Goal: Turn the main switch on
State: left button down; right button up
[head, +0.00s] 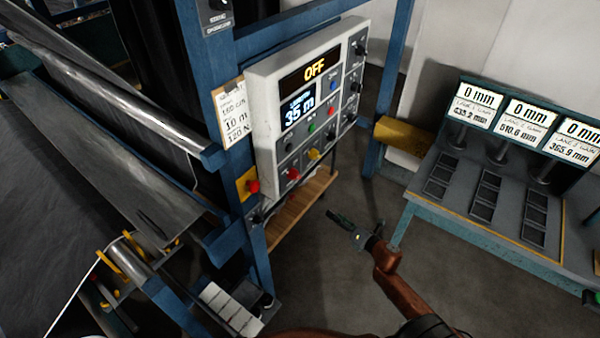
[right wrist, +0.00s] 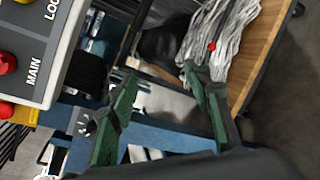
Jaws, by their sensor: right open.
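A pale control panel (head: 262,125) on a blue frame shows OFF on its upper display. A red knob (head: 293,174) sits at its lower left corner. In the right wrist view a red knob (right wrist: 6,62) is cut by the left edge, above the label MAIN (right wrist: 33,72). The angle of its handle is unclear. My right gripper (head: 352,226) is open and empty, below and right of the panel, apart from it. Its green fingers (right wrist: 162,82) are spread in the right wrist view. My left gripper is not in view.
A red button (head: 253,186) on a yellow plate sits left of the panel's lower corner. A yellow knob (head: 313,154) is beside the red knob. A wooden shelf (head: 300,212) lies below. A blue bench (head: 480,215) stands right. Open floor lies between.

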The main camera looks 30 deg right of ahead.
jog(key=w+a+r+n+y, duration=0.1)
jog(key=a+r+n, duration=0.15)
jog(key=r, duration=0.25)
jog(key=a+r+n+t+y+p, duration=0.1)
jog(key=r+n, duration=0.2)
jog(key=r, duration=0.2)
jog(key=w+a+r+n+y, duration=0.1)
jog(key=a+r+n, duration=0.1)
jog(key=r, duration=0.3)
jog(key=n+y, duration=0.2)
jog(key=n, duration=0.3)
send_near(299, 177)
jog(key=w, duration=0.2)
jog(key=shift+y, duration=0.3)
jog(key=p+x, duration=0.2)
jog(key=x, duration=0.4)
jog(key=shift+w+a+p, duration=0.15)
jog(key=shift+a+p, duration=0.15)
jog(key=shift+p, duration=0.1)
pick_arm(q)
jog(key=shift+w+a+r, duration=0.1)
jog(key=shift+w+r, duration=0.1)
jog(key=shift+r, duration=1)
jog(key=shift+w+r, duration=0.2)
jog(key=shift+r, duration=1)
pick_arm(e)
jog(key=shift+x, duration=0.75)
